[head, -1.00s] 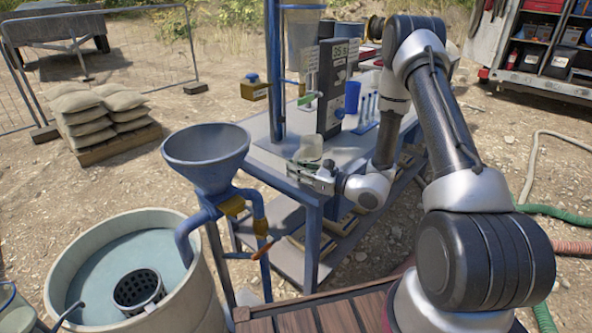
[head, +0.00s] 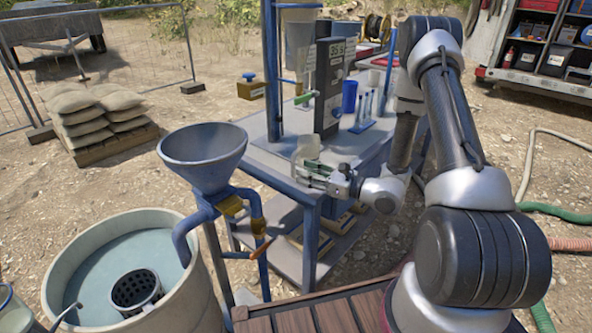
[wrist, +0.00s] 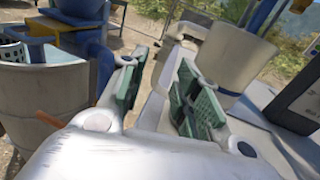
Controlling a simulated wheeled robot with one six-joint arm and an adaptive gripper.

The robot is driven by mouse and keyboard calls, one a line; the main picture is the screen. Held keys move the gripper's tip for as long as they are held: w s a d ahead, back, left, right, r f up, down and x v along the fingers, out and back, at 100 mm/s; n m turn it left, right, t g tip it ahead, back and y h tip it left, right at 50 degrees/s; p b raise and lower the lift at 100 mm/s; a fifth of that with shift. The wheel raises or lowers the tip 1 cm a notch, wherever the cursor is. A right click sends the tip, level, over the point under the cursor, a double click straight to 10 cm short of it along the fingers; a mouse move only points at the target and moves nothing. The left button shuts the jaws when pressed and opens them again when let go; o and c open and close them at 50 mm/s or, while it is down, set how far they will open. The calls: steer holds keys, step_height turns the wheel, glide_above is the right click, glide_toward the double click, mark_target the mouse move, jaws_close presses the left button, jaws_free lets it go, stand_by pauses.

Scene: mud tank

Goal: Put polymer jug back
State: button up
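The polymer jug (head: 306,150), a pale translucent vessel, stands upright near the front corner of the blue-framed workbench (head: 268,160). My gripper (head: 311,174) is low at that corner, beside the jug's near side. In the wrist view, its two green-padded fingers (wrist: 165,98) are spread apart with a clear gap. The jug (wrist: 232,58) appears beyond the right finger, with its pale handle at the left, ahead of the gap. I see no finger pressing on the handle. The fingers partly hide the jug's lower part in the head view.
A grey funnel (head: 203,150) on blue pipes and a round tank (head: 72,250) stand left of the bench. A boxed instrument with a display (head: 336,95), a blue cup (head: 349,97) and a blue rack (head: 364,124) stand behind the jug.

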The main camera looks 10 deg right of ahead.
steer(key=v, duration=0.7)
steer(key=s+a+r+n+g+h, duration=0.1)
steer(key=s+a+r+n+g, duration=0.1)
steer(key=s+r+n+g, duration=0.6)
steer(key=s+a+r+n+g+h, duration=0.1)
steer(key=s+a+r+n+g, duration=0.2)
steer(key=s+r+n+g, duration=0.45)
steer(key=s+d+r+n+t+h, duration=0.4)
steer(key=d+n+h, duration=0.1)
steer(key=d, duration=0.2)
steer(key=s+d+r+n+t+h, duration=0.4)
steer(key=d+r+n+h, duration=0.1)
steer(key=d, duration=0.3)
steer(key=shift+r+h, duration=0.25)
steer(key=shift+h, duration=0.45)
steer(key=shift+d+n, duration=0.1)
steer(key=shift+n, duration=0.15)
